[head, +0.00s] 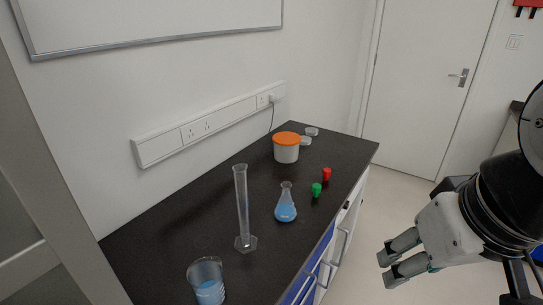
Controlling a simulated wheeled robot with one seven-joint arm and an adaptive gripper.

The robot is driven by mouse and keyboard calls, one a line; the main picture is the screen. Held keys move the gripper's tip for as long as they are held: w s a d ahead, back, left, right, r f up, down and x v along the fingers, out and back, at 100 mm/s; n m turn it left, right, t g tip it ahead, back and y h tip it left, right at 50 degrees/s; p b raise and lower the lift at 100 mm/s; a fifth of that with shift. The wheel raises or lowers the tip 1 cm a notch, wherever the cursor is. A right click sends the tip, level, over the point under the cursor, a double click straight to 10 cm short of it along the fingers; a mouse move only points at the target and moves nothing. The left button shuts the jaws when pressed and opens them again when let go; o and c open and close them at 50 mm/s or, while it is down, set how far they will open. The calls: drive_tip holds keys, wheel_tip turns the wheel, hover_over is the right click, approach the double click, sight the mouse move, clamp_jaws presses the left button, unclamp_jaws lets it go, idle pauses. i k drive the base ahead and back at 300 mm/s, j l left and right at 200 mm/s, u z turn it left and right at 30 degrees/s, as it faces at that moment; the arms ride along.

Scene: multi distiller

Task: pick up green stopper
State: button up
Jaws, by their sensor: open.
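The green stopper (316,190) stands on the black bench top near its right front edge. A red stopper (327,174) stands just behind it. My gripper (388,268) is at the lower right, off the bench's front edge and lower in the picture than the stopper. Its two fingers point left, apart and empty. Nothing hides the green stopper.
A flask of blue liquid (285,206) stands left of the green stopper. A tall measuring cylinder (242,208), a beaker (206,281) and an orange-lidded tub (286,149) also stand on the bench (185,215). Small clear dishes (311,132) lie at the back.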

sight(317, 189)
drive_tip(key=i+l, duration=0.4)
drive_tip(key=l, duration=0.15)
drive_tip(key=i+l, duration=0.45)
